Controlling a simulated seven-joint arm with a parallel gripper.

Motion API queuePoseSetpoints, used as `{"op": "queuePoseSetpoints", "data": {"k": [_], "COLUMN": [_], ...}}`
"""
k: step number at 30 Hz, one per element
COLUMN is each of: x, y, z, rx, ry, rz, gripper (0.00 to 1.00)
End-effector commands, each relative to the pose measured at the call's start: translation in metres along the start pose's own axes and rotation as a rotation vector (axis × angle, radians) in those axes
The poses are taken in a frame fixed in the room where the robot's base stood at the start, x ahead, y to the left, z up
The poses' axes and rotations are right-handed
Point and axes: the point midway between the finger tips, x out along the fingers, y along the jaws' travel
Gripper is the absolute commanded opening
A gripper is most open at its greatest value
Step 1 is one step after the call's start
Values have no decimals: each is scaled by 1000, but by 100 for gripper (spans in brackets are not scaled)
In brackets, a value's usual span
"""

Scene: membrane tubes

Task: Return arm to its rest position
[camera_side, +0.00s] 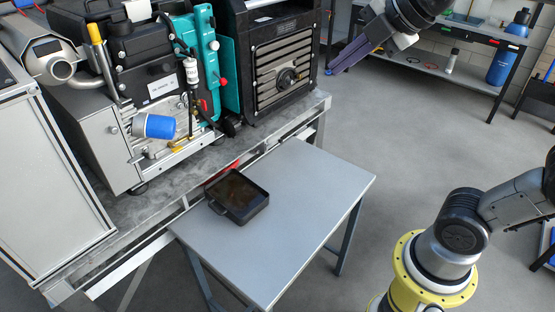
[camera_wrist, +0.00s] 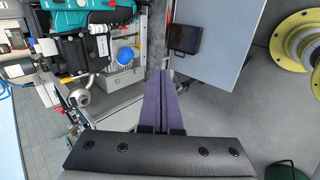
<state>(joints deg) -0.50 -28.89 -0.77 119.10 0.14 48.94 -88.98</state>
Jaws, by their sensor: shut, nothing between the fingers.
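My gripper (camera_side: 338,66) is at the top of the side view, raised in the air to the right of the black machine and well above the floor. Its long purple-grey fingers lie together and hold nothing. In the wrist view the gripper (camera_wrist: 160,74) points away from the camera with its fingers side by side and closed. No object touches it. Part of my arm is cut off by the top and right edges of the side view.
A small grey table (camera_side: 292,206) bears a black tray (camera_side: 238,194). Behind it, a bench (camera_side: 165,208) carries a black machine (camera_side: 280,50) and equipment with a blue-capped cylinder (camera_side: 155,126). A shelf (camera_side: 440,65) stands at the back right. Open floor lies right of the table.

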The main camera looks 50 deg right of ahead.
Motion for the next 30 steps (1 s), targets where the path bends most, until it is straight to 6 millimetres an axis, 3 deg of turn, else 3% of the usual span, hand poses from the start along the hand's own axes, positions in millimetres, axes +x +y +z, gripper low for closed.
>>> {"op": "queuePoseSetpoints", "data": {"k": [1,6,12,15,19,24,27,30], "x": [-3,-1,10,18,21,21,22,25], "y": [-21,-83,-145,-167,-176,-175,-170,-145], "z": [1,3,5,5,5,5,5,5], "rx": [110,504,961,1170,1384,1527,1507,1417], "ry": [-3,-24,-84,-133,-173,-190,-171,-78], "rz": [-12,-64,-140,-180,-189,-180,-164,-76], "gripper": [0,0,0,0,0,0,0,0]}}
